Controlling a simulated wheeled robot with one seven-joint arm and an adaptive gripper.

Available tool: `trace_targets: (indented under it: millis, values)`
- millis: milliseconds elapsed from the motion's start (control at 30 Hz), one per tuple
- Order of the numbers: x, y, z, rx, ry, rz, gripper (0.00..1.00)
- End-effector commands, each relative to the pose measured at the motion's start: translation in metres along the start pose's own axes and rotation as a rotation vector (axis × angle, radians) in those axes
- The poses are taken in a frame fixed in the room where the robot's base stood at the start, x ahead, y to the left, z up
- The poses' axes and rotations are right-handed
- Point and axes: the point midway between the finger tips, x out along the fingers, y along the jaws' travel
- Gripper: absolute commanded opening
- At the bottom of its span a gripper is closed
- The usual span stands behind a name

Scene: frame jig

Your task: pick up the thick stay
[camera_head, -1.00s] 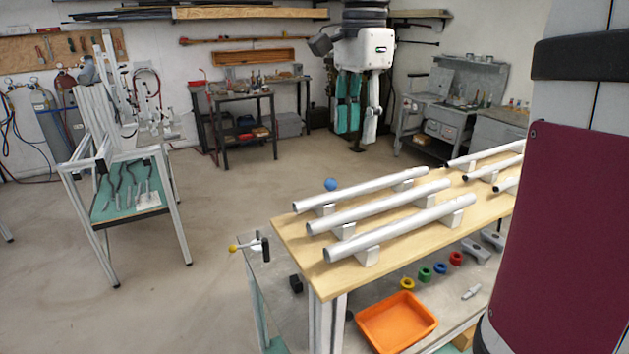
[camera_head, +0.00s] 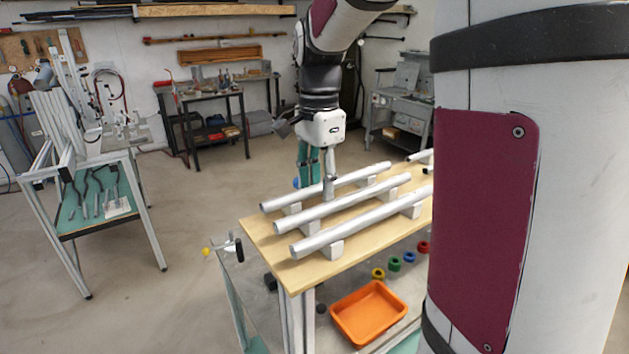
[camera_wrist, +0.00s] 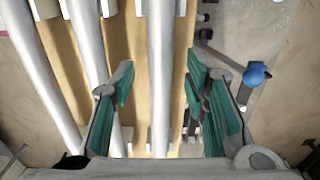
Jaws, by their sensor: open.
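Three long silvery tubes lie side by side on pale blocks: a near tube (camera_head: 362,221), a middle tube (camera_head: 345,203) and a far tube (camera_head: 362,176). I cannot clearly tell which is the thick stay, as their widths look close. My gripper (camera_head: 319,188) points down over the far tube, with one finger on its near side and the teal finger behind it. In the wrist view my gripper (camera_wrist: 162,85) is open, its teal-padded fingers apart, with the far tube (camera_wrist: 160,45) running between them. I see no grip on it.
The tubes rest on a wooden bench top (camera_head: 260,235). More tubes lie farther right, partly hidden by my arm. An orange tray (camera_head: 368,312) and coloured rings sit lower. A yellow-knobbed handle (camera_head: 222,250) sticks out left.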

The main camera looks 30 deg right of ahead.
Motion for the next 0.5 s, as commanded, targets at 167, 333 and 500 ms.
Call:
trace_targets:
  millis: [167,333,500]
  values:
    - [-0.0002,-0.0002,0.0000,0.000,0.000,0.000,0.37]
    - [-0.0004,-0.0002,0.0000,0.000,0.000,-0.001,0.00]
    - [-0.0006,-0.0002,-0.0001,0.000,0.000,-0.001,0.00]
